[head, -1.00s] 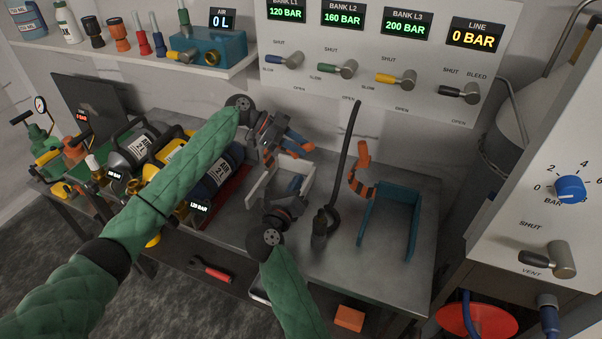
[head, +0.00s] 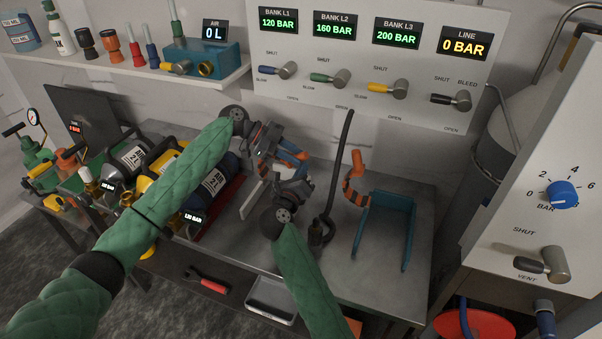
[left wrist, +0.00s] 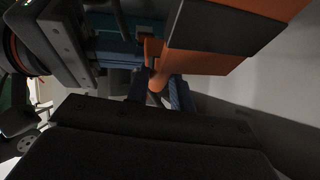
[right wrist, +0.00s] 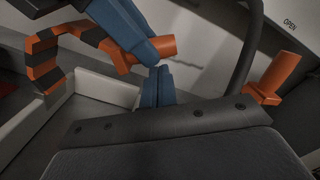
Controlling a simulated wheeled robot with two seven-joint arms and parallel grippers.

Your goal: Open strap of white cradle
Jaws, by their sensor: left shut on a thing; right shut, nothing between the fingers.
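The white cradle (head: 252,197) stands on the bench, mostly hidden behind my grippers in the head view. Its white wall (right wrist: 103,86) shows in the right wrist view. Its orange and black strap (right wrist: 45,60) curves up from beside that wall, with an orange end tab (right wrist: 155,50). My left gripper (head: 296,158) is shut on this tab, which also shows between its blue fingers in the left wrist view (left wrist: 157,80). My right gripper (right wrist: 157,84) is shut and empty, with its blue fingertips just below the tab. I cannot tell whether they touch it.
A blue cradle (head: 392,215) with a raised orange and black strap (head: 356,185) stands to the right. A dark hose (head: 337,175) rises between the cradles. Cylinders (head: 205,180) lie at left. The valve panel (head: 370,60) is behind.

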